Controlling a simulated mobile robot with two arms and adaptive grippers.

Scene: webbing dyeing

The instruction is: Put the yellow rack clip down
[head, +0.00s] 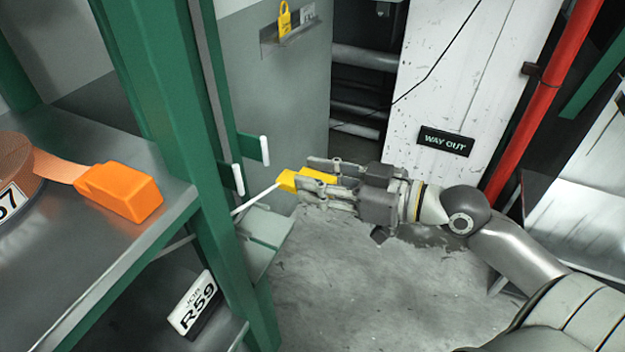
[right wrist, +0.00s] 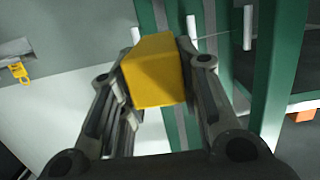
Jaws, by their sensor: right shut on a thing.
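The yellow rack clip (head: 289,181) is a small yellow block held between the fingers of my right gripper (head: 325,185). A thin pale cord or rod runs from its left end toward the green rack post (head: 213,190). In the right wrist view the clip (right wrist: 155,72) fills the space between both fingertips, and my right gripper (right wrist: 155,85) is shut on it. The clip is in the air, a little to the right of the rack. My left gripper is not in view.
White-tipped pegs (head: 264,150) stick out from the green rack. An orange block (head: 120,192) with webbing lies on the metal shelf (head: 60,240). A yellow padlock (head: 285,19) hangs on the grey cabinet (head: 285,90). A red pipe (head: 535,100) stands right.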

